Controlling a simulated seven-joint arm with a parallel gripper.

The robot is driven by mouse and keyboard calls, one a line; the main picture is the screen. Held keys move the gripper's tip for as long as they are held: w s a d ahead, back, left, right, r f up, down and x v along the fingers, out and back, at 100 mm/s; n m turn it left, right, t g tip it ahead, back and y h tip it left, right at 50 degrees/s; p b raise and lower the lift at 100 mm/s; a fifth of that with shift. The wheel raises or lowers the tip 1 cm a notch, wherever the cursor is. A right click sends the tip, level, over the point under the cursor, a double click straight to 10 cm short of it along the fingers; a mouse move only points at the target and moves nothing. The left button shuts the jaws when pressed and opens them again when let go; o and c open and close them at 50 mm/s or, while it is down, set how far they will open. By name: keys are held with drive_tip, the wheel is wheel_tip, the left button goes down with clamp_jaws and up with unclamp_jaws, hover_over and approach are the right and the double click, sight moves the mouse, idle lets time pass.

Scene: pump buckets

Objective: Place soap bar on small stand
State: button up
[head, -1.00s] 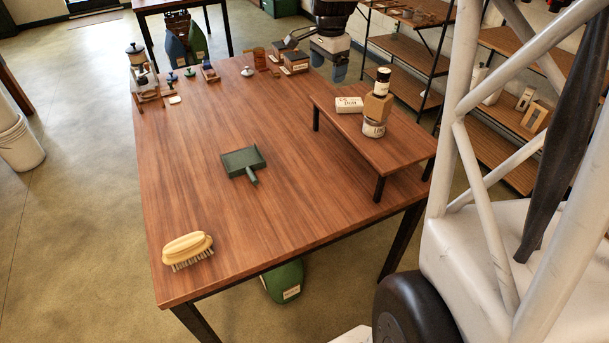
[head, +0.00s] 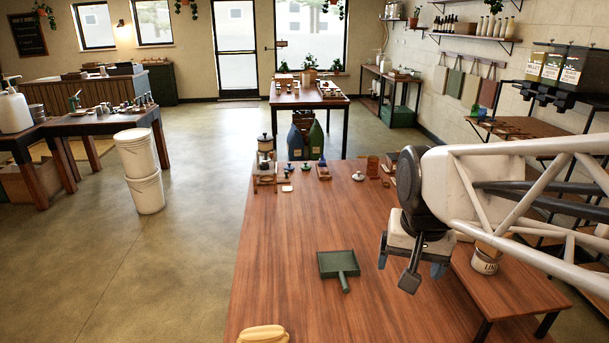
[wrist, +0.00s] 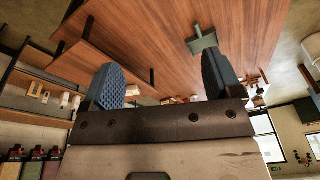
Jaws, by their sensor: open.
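The low wooden stand (head: 515,290) with black legs is on the right of the table in the head view. My gripper (head: 411,262) hangs open and empty above the table, at the stand's left end. Its two blue fingers are wide apart in the wrist view (wrist: 160,85). I cannot surely identify the soap bar. A small white flat piece (head: 287,188) lies on the table's far left. A white labelled block seen earlier on the stand is now hidden behind my arm. A small white thing (wrist: 132,91) shows beside the left finger in the wrist view.
A green dustpan (head: 338,264) lies mid-table, left of my gripper. A labelled jar (head: 485,262) on the stand is partly hidden by my arm. Small items line the table's far end. The table's left middle is clear.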

drive_tip(key=s+a+f+n, duration=0.2)
drive_tip(key=s+a+n, duration=0.1)
drive_tip(key=s, duration=0.4)
drive_tip(key=shift+s+f+n, duration=0.3)
idle(0.9)
